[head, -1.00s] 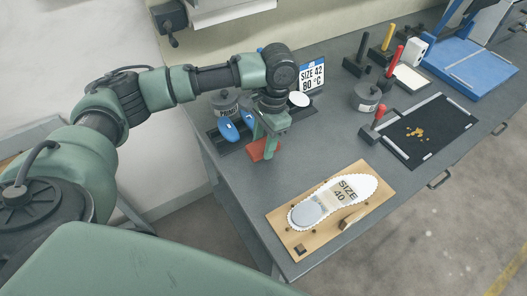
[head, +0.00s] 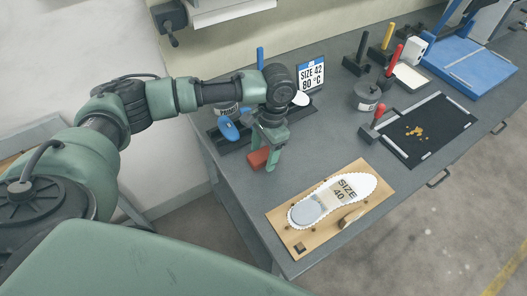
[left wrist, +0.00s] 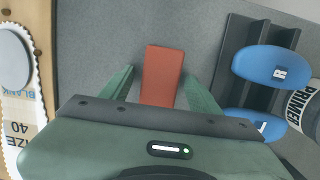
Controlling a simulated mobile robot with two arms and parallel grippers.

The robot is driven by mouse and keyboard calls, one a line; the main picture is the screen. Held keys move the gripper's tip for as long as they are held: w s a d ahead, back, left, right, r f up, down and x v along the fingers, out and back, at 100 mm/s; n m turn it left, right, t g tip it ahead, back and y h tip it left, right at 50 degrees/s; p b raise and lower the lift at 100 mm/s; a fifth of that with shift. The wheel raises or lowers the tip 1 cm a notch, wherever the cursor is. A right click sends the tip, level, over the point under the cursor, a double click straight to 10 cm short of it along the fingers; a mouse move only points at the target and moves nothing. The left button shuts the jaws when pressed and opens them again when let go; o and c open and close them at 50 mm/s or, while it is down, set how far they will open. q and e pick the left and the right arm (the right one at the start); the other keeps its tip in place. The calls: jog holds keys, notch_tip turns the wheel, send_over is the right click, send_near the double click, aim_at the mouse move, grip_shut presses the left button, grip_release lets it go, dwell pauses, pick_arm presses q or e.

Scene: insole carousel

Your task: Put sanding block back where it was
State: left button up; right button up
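The sanding block appears to be the plain red block (head: 257,158) near the left edge of the grey table. It also shows in the left wrist view (left wrist: 162,75), lying between the two green fingers. My left gripper (head: 268,160) reaches down at the block from above. In the left wrist view my left gripper (left wrist: 160,76) is open, with a narrow gap on each side of the block. In the head view one finger hides part of the block. My right gripper is not in view.
A black rack (left wrist: 242,68) holding blue rounded pieces (left wrist: 272,66) and a primer can (left wrist: 304,105) stand close by the gripper. A wooden board (head: 379,187) with a size 40 insole (head: 325,200) lies nearer the front. The table between is clear.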

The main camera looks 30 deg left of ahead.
pick_arm(q)
notch_tip(320, 180, up, 12)
jog(key=w+b, duration=0.1)
jog(key=shift+w+d+b, duration=0.3)
jog(key=shift+d+b, duration=0.05)
jog(key=shift+d, duration=0.1)
jog(key=shift+r, duration=0.1)
dwell(0.3)
